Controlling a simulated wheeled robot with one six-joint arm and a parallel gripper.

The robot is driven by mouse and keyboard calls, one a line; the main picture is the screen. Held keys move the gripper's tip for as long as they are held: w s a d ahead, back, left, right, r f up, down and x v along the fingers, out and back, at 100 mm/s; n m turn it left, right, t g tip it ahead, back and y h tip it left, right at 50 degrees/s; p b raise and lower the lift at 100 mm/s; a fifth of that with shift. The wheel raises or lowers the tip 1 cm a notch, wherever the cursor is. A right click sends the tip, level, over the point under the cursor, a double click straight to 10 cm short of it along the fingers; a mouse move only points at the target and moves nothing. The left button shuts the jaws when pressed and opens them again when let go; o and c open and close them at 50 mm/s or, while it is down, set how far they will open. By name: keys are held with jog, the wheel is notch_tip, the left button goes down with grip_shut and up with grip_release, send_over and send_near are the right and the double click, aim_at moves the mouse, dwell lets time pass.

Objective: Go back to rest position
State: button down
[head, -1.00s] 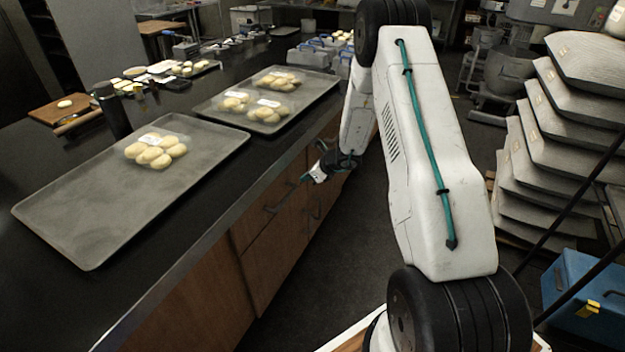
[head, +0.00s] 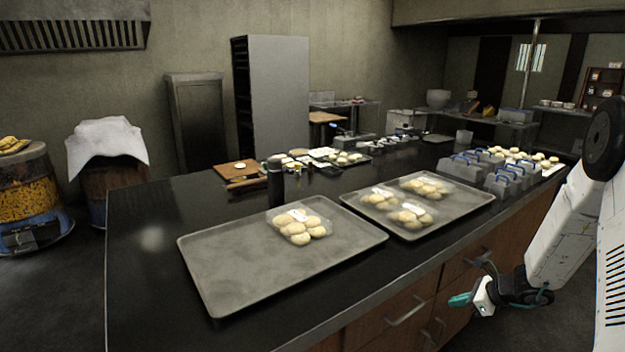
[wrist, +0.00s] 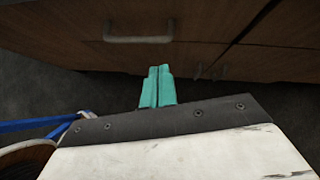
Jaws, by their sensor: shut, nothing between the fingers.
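My gripper (head: 462,299) is at the right of the head view, low beside the counter's drawer front, with teal fingers. In the wrist view my gripper (wrist: 158,78) shows its two teal fingers pressed together with nothing between them. It points toward the wooden drawers (wrist: 200,40) and looks apart from them. My white arm is folded along the right edge of the head view, partly cut off.
The black counter (head: 140,260) holds a near tray (head: 225,268) with one pack of buns (head: 300,226) and a second tray (head: 455,207) with several packs. Grey-blue containers (head: 500,178) stand at the back right. Drawer handles (head: 405,312) stick out near my gripper. A barrel (head: 28,190) stands far left.

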jog(key=s+a+r+n+g+y, duration=0.1)
jog(key=s+a+r+n+g, duration=0.5)
jog(key=s+a+r+n, duration=0.9)
jog(key=s+a+r+n+h, duration=0.1)
jog(key=s+r+n+h, duration=0.2)
jog(key=s+r+n, duration=0.3)
jog(key=s+a+r+n+h, duration=0.1)
jog(key=s+r+n+h, duration=0.3)
jog(key=s+r, duration=0.6)
jog(key=s+n, duration=0.1)
jog(key=s, duration=0.4)
jog(key=shift+a+r+n+t, duration=0.25)
jog(key=shift+a+n+t, duration=0.1)
jog(key=shift+n+t, duration=0.05)
